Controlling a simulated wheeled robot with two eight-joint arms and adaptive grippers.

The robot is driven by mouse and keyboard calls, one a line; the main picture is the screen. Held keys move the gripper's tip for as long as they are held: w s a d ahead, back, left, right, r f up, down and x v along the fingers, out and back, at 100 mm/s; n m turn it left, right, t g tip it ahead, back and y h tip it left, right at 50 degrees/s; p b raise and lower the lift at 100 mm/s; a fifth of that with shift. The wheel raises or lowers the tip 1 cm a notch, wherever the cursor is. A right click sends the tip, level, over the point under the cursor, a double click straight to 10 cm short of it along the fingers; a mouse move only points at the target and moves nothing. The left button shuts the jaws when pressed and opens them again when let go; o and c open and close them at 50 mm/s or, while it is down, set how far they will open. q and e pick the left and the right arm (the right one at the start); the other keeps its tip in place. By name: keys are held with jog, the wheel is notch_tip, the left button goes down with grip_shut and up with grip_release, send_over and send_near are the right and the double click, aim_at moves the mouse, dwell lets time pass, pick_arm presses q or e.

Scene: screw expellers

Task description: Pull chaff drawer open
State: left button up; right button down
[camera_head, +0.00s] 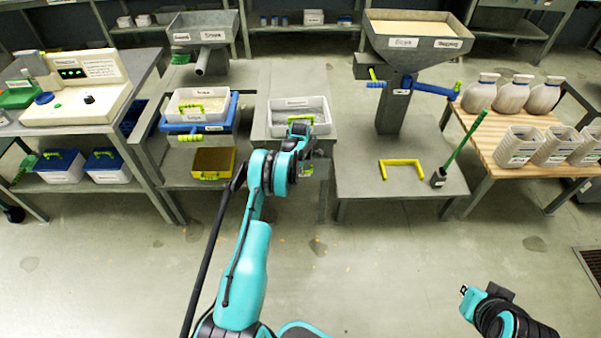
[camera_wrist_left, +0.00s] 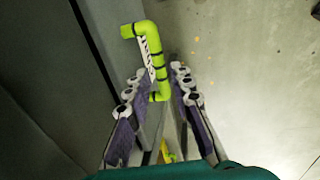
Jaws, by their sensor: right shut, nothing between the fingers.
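A lime-green handle (camera_wrist_left: 152,55) with a small white marked strip stands out from a grey metal face (camera_wrist_left: 85,30) in the left wrist view. A bit of lime green (camera_head: 308,169) shows beside my left gripper (camera_head: 312,152) in the head view, under the middle stand. The drawer body is mostly hidden behind my left arm. My left gripper (camera_wrist_left: 160,85) is open, with its fingers on either side of the handle's near end; contact cannot be told. My right gripper (camera_head: 468,291) is shut and empty, low at the right, far from the stands.
A white bin (camera_head: 301,101) sits on the middle stand above my left gripper. A hopper (camera_head: 404,62) stands to the right, with a yellow bracket (camera_head: 401,163) and a green-handled brush (camera_head: 460,148) on its table. The floor in front is clear.

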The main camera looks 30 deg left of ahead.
pick_arm(q)
notch_tip(320, 180, down, 2)
jog(key=shift+w+a+f+b, duration=0.1)
jog(key=shift+w+a+b, duration=0.05)
jog(key=shift+b, duration=0.15)
grip_shut()
